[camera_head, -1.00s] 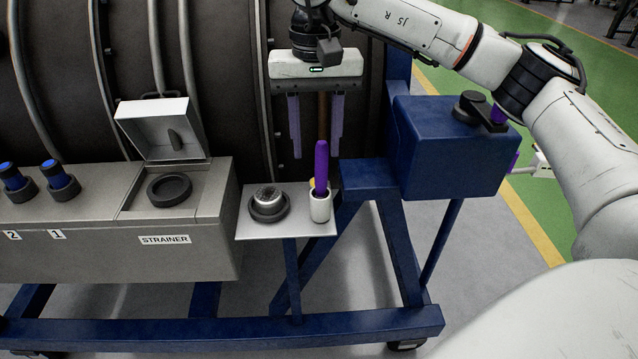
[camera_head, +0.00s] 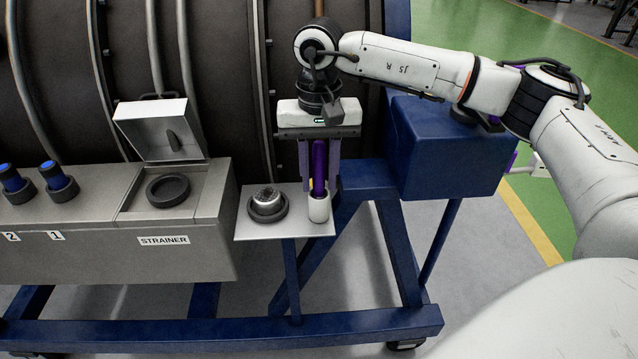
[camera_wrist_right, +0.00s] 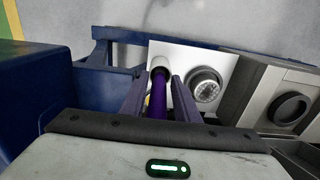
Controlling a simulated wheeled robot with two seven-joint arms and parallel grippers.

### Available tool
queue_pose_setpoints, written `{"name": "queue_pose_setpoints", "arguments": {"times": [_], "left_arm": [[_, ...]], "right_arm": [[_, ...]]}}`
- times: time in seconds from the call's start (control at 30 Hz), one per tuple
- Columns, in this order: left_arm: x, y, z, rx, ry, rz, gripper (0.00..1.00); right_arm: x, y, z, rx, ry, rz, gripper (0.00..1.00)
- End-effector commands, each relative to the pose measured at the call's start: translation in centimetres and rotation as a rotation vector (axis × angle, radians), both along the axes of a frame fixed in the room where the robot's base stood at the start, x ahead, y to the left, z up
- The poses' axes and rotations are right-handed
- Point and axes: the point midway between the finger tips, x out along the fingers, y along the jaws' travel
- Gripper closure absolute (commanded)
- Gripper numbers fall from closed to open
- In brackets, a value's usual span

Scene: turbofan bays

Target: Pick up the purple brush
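The purple brush (camera_head: 319,165) stands upright in a small white cup (camera_head: 319,208) on a light shelf. My right gripper (camera_head: 319,183) points down over it, with one finger on each side of the handle. In the right wrist view the brush (camera_wrist_right: 158,100) lies between the two fingers (camera_wrist_right: 158,93). Gaps show between the fingers and the handle, so the gripper looks open. The lower end of the brush is hidden in the cup. My left gripper is not in view.
A round metal strainer in a dark ring (camera_head: 267,203) sits on the shelf (camera_head: 260,233) left of the cup. A grey box with an open lid (camera_head: 155,115) and blue-topped parts (camera_head: 55,176) stand further left. A blue box (camera_head: 445,155) is close on the right.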

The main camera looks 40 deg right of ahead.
Motion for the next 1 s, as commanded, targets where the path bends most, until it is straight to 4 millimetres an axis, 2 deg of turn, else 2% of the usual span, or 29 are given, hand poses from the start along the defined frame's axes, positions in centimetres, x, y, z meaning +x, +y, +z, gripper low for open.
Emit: {"name": "queue_pose_setpoints", "arguments": {"times": [0.03,0.13,0.17,0.6,0.77,1.0], "left_arm": [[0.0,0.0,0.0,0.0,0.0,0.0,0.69],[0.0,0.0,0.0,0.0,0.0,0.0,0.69],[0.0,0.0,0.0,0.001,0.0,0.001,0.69],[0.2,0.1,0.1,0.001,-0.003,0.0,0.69],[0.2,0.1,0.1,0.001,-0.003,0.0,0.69],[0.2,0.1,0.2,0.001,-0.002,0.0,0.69]], "right_arm": [[0.0,0.0,0.0,0.0,0.0,0.0,0.81],[0.0,0.0,0.0,0.0,0.0,0.0,0.97],[0.0,0.0,0.0,0.0,0.0,0.0,1.0],[0.0,0.0,0.4,0.0,-0.001,0.0,1.0],[0.1,0.0,2.8,0.002,-0.005,0.0,1.0],[0.1,0.1,7.6,0.002,-0.003,0.0,1.0]]}}
